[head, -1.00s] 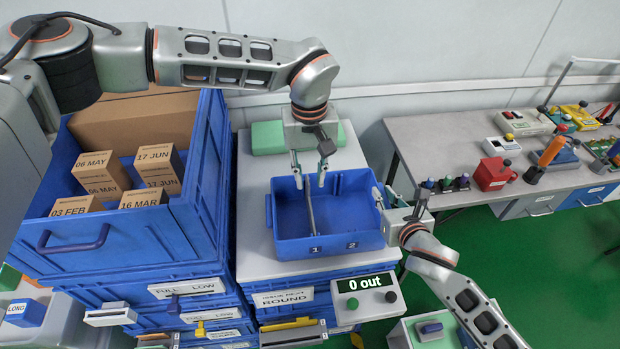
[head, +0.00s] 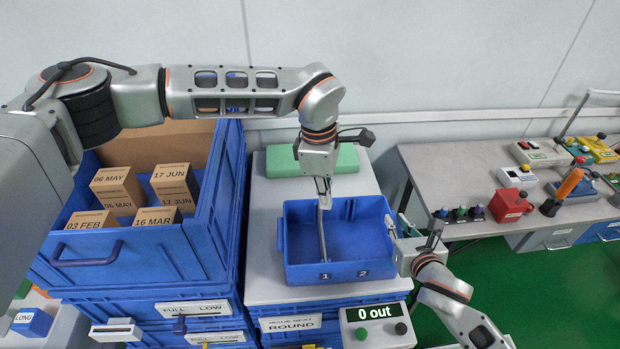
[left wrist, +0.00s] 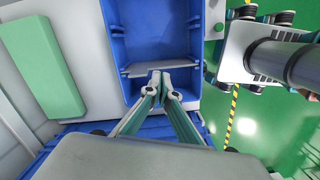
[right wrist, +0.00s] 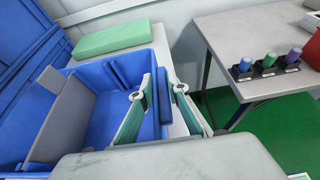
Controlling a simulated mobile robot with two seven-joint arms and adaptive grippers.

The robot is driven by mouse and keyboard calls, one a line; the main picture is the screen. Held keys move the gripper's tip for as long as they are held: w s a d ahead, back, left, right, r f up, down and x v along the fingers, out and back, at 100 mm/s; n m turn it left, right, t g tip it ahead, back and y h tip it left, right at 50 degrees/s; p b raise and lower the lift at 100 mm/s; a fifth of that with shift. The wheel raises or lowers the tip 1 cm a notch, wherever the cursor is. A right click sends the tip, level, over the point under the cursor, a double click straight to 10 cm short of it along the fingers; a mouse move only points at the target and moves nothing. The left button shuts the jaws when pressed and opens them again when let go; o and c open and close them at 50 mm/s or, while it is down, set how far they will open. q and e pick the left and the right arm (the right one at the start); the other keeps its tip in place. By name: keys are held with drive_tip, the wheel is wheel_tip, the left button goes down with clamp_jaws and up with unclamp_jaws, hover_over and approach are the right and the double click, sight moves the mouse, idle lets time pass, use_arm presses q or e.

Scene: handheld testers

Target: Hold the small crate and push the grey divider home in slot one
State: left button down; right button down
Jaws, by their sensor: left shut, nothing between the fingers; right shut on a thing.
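The small blue crate (head: 305,276) sits on a grey-topped surface, with labels 1 and 2 on its front wall. The grey divider (head: 323,238) stands across the crate in line with label 1; it also shows in the right wrist view (right wrist: 62,117). I cannot tell how deep it sits. My left gripper (head: 323,194) is shut and empty, fingertips pointing down at the divider's far part; in the left wrist view the tips (left wrist: 161,78) are at or very near its top edge. My right gripper (head: 394,227) is shut on the crate's right wall.
A green block (head: 280,160) lies behind the crate. A large blue bin (head: 190,240) with dated cartons stands at left. A display box reading "0 out" (head: 378,325) is at the front right. A grey bench (head: 440,165) with testers stands to the right.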

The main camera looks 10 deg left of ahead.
use_arm(q)
drive_tip(key=w+a+r+m+h, duration=0.1)
drive_tip(key=w+a+m, duration=0.1)
drive_tip(key=m, duration=1.4)
drive_tip(key=w+a+r+m+h, duration=0.1)
drive_tip(key=w+a+m, duration=0.1)
drive_tip(key=m, duration=1.5)
drive_tip(key=x, duration=0.6)
drive_tip(key=shift+f+n+t, duration=0.15)
drive_tip(key=shift+n+t, duration=0.15)
drive_tip(key=shift+w+d+f, duration=0.1)
drive_tip(key=shift+f, duration=0.3)
